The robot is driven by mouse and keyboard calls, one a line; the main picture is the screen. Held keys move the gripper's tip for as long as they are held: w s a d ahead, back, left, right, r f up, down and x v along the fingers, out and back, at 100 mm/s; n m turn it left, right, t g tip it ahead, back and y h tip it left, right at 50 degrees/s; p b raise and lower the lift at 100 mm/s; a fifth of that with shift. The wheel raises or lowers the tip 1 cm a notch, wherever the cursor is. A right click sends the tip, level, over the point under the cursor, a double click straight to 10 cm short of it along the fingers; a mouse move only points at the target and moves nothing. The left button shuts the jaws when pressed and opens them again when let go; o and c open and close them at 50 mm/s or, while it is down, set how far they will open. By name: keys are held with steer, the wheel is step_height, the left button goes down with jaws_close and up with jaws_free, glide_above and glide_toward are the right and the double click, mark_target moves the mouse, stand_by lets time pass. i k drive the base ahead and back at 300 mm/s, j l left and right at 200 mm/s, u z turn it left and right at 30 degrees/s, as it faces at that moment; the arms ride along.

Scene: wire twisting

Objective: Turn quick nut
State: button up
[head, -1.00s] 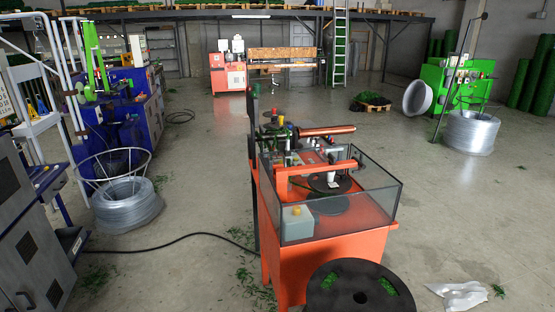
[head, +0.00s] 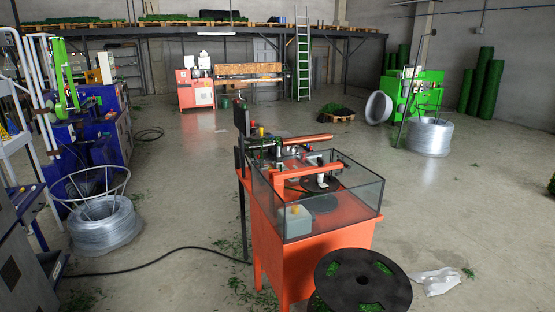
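An orange wire-twisting machine (head: 297,253) stands in the middle of the head view, with a clear-walled guard box (head: 345,212) on top. Inside the box are a dark disc, a grey box (head: 294,221) and an orange bar (head: 309,171). A copper-coloured rod (head: 308,140) sticks out at the machine's back. A large black spool (head: 335,285) with green pieces is at its front right. I cannot make out the quick nut at this size. My gripper is not in view.
A black cable (head: 150,262) crosses the floor to the machine's left. Wire coils stand at left (head: 103,225) and at right (head: 425,137). A white crumpled sheet (head: 436,281) lies right of the spool. Open floor (head: 455,220) lies to the right.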

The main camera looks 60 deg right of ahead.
mark_target(321, 162)
steer(key=i+z, duration=0.4)
steer(key=i+j+z, duration=0.2)
steer(key=i+z, duration=0.25)
steer(key=i, duration=0.15)
steer(key=i+l+z, duration=0.1)
steer(key=i+z, duration=0.35)
steer(key=i, duration=0.15)
steer(key=i+z, duration=0.5)
steer(key=i+j+z, duration=0.45)
steer(key=i, duration=0.15)
steer(key=i+l+z, duration=0.15)
steer(key=i+z, duration=0.25)
steer(key=i+l+z, duration=0.1)
steer(key=z, duration=0.3)
steer(key=i+j+z, duration=0.1)
steer(key=i+z, duration=0.35)
steer(key=i+l, duration=0.05)
steer(key=i, duration=0.05)
